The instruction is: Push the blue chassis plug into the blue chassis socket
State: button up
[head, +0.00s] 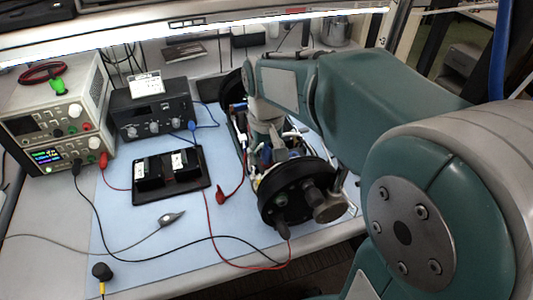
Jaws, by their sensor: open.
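The open cylinder chassis (292,193) lies lengthwise on the blue mat, with a round black end plate towards me. Its inside is crowded with wires and small parts. My gripper (270,146) points down into the middle of the chassis from the end of my teal arm. It is open; its fingertips are small and mixed with the parts behind. Small blue parts show beside and below the fingers, but I cannot tell which is the blue chassis plug or the blue chassis socket, or whether they touch.
A black box with knobs (152,108) carries a blue banana plug (192,126). Stacked power supplies (48,128) stand at left. A black tray (170,172), a red clip (219,197) and loose cables lie left of the chassis.

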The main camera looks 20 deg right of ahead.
aim_at(267, 147)
dwell(0.9)
grip_shut()
jog(key=shift+r, duration=3)
